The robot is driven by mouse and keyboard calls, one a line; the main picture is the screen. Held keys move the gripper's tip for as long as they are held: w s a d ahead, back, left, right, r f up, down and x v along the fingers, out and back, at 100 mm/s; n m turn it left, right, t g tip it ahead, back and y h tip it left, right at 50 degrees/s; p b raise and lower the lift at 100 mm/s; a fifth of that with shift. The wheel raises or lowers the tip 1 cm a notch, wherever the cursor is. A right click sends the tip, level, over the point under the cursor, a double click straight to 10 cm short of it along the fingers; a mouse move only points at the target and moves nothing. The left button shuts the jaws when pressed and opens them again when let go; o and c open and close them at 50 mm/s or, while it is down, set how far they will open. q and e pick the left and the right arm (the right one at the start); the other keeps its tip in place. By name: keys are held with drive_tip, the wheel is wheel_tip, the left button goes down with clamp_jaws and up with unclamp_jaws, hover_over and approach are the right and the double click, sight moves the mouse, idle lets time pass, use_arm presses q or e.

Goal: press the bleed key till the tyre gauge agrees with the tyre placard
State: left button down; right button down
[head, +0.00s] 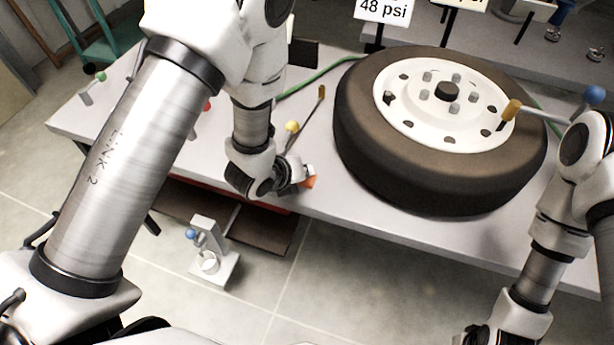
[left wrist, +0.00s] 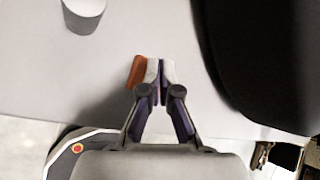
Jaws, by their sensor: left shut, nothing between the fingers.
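The tyre (head: 362,135) lies flat on the bench with its white wheel face up. A placard (head: 383,9) behind it reads "48 psi". An orange piece (head: 310,182), perhaps the bleed key, is at the bench's front edge. My left gripper (head: 296,177) is beside it, mostly hidden by its own wrist. In the left wrist view, my left gripper (left wrist: 162,78) is shut and empty, its tips right beside the orange piece (left wrist: 137,72). I cannot tell whether they touch. I cannot make out a gauge dial. My right arm is at the right; its gripper is out of frame.
A green hose (head: 318,74) runs behind the tyre. A brass-ended rod (head: 512,109) with a blue ball reaches over the tyre's right side. A grey cylinder (left wrist: 84,12) is near the left gripper. A white stand (head: 214,262) is below the bench. Open floor lies in front.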

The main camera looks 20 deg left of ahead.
use_arm(q)
drive_tip(key=shift+f+b, duration=0.3)
drive_tip(key=shift+r, duration=0.1)
idle(0.4)
drive_tip(key=shift+r+p, duration=0.55)
drive_tip(key=shift+r, duration=0.3)
drive_tip(key=shift+r, duration=0.1)
drive_tip(key=shift+r+p, duration=1.6)
drive_tip(key=shift+r, duration=0.85)
idle(0.8)
